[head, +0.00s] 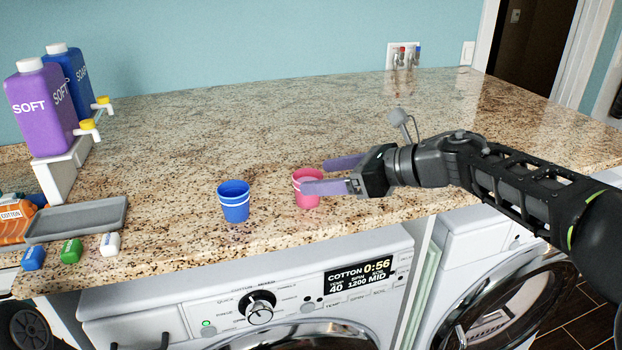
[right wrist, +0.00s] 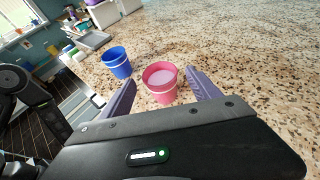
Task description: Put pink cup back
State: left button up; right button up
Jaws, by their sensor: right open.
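The pink cup (head: 308,192) stands upright on the granite counter, near its front edge. It also shows in the right wrist view (right wrist: 160,88), with pinkish contents inside. My right gripper (head: 322,173) comes in from the right and is open, with its purple fingers on either side of the pink cup. In the right wrist view the cup sits between and just beyond the fingertips; I cannot tell if they touch it. A blue cup (head: 234,203) stands upright to the left of the pink cup. My left gripper is not in view.
Purple (head: 40,108) and blue (head: 68,80) soap bottles stand on a white stand (head: 62,170) at the left. Washing machines are below the counter. The counter behind the cups is clear.

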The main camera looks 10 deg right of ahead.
jog(key=v, duration=0.8)
jog(key=shift+b, duration=0.35)
